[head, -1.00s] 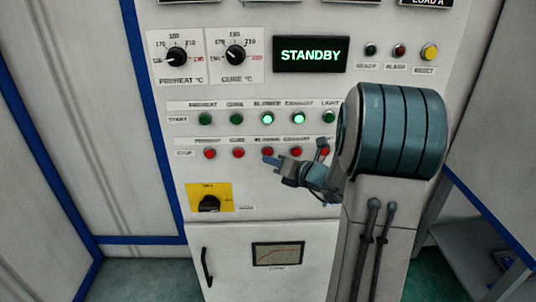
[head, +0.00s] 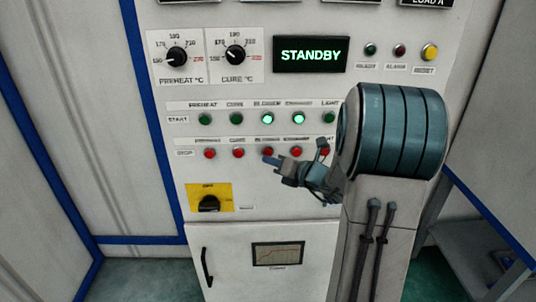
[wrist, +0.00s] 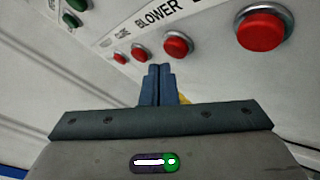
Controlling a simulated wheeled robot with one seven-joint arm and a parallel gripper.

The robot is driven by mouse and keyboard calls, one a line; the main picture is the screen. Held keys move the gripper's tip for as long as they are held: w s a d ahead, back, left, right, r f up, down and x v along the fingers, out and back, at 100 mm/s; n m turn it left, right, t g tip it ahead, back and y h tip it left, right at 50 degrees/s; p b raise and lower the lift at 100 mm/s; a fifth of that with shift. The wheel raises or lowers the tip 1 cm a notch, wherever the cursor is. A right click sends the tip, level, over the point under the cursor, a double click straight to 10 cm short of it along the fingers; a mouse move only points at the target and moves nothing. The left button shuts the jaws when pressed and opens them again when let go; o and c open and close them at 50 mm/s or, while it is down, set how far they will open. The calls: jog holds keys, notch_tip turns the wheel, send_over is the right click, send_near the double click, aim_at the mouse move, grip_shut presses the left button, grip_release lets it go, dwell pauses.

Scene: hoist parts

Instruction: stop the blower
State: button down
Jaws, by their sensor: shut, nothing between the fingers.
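The blower stop button (head: 268,153) is a red button in the STOP row of the panel, under the blower start button (head: 268,119), which is lit green. In the wrist view the red blower stop button (wrist: 177,43) stands out below the BLOWER label. My gripper (head: 266,160) is shut and empty, with its tips just at the lower edge of that button in the head view. In the wrist view my shut fingertips (wrist: 160,68) point towards the panel, just below and left of the button. I cannot tell whether they touch it.
Other red stop buttons flank it, cure (head: 238,153) on the left and exhaust (head: 297,153) on the right. The exhaust start light (head: 298,119) is also lit. The display (head: 310,54) reads STANDBY. A yellow-plated rotary switch (head: 209,198) sits lower left.

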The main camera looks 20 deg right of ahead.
jog(key=shift+w, duration=0.15)
jog(key=shift+w+d, duration=0.1)
jog(key=shift+w, duration=0.15)
jog(key=shift+w+d, duration=0.15)
jog(key=shift+w, duration=0.3)
dwell(0.6)
jog(key=shift+s, duration=0.1)
jog(key=shift+s+a, duration=0.25)
jog(key=shift+s, duration=0.5)
jog(key=s, duration=0.1)
jog(key=s+a, duration=0.1)
jog(key=s, duration=0.2)
jog(key=shift+s+a, duration=0.3)
jog(key=shift+s, duration=0.1)
